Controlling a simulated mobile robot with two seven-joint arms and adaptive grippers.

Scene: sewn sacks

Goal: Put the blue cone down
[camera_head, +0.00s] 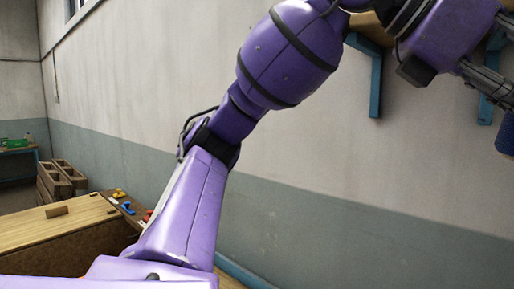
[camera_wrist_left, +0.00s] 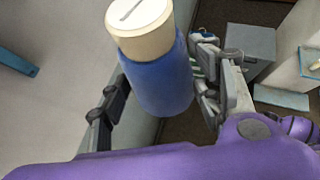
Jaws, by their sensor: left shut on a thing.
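The blue cone (camera_wrist_left: 158,80) has a beige end and stands between the two fingers of my left gripper (camera_wrist_left: 160,95) in the left wrist view. The gripper is shut on it. In the head view, my left gripper (camera_head: 486,80) is high at the right edge. A dark blue part of the cone (camera_head: 506,136) shows just below it, mostly cut off by the frame. The cone is off the floor, near the wall. My right gripper is not in view.
A wooden shelf (camera_head: 375,22) with blue brackets (camera_head: 370,75) is on the wall at the upper right, partly behind my arm. A wooden table (camera_head: 60,232) is at lower left, with small coloured items (camera_head: 120,194) beyond it. Wooden crates (camera_head: 58,182) stand behind.

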